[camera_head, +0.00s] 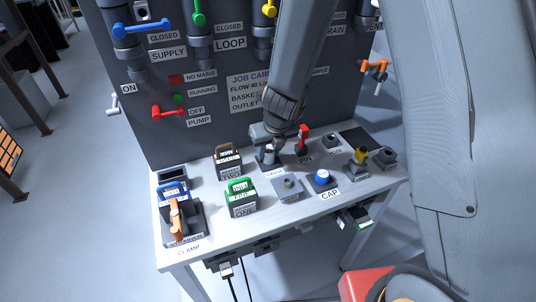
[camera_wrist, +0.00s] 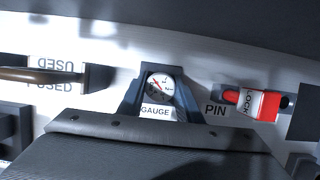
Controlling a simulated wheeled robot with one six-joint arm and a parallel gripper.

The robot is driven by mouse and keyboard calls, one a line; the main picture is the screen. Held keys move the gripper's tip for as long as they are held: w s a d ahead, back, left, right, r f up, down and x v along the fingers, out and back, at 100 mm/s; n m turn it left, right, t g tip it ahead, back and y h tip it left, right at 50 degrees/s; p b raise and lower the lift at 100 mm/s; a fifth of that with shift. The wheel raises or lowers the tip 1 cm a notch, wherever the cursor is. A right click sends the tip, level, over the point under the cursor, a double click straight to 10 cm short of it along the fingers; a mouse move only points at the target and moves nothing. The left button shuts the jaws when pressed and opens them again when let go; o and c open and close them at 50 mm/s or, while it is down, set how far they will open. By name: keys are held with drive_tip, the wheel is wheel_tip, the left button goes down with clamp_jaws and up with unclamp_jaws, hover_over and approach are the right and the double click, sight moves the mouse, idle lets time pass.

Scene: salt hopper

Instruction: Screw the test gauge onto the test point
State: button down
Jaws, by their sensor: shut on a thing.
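My gripper (camera_head: 268,150) reaches down to the middle of the bench top at the gauge's place. In the wrist view the test gauge (camera_wrist: 160,86) shows a round white dial with a red needle, framed by dark grey parts above a GAUGE label. My gripper is shut on the gauge, which still appears to be at its labelled place. The fingertips' contact is hard to see. A grey block with a round fitting (camera_head: 287,187) stands nearer the bench front. I cannot tell whether it is the test point.
A red lock pin (camera_wrist: 257,104) stands right of the gauge. The blue cap (camera_head: 323,178), a yellow-topped fitting (camera_head: 361,156) and the green-handled basket (camera_head: 241,197) crowd the bench (camera_head: 215,239). The upright panel (camera_head: 140,95) with valve handles rises behind.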

sight(269, 148)
drive_tip(key=shift+r+p, duration=0.3)
drive_tip(key=shift+r+p, duration=0.7)
drive_tip(key=shift+p, duration=0.15)
drive_tip(key=shift+r+p, duration=1)
drive_tip(key=shift+p, duration=0.3)
drive_tip(key=shift+r+p, duration=0.35)
drive_tip(key=shift+p, duration=0.1)
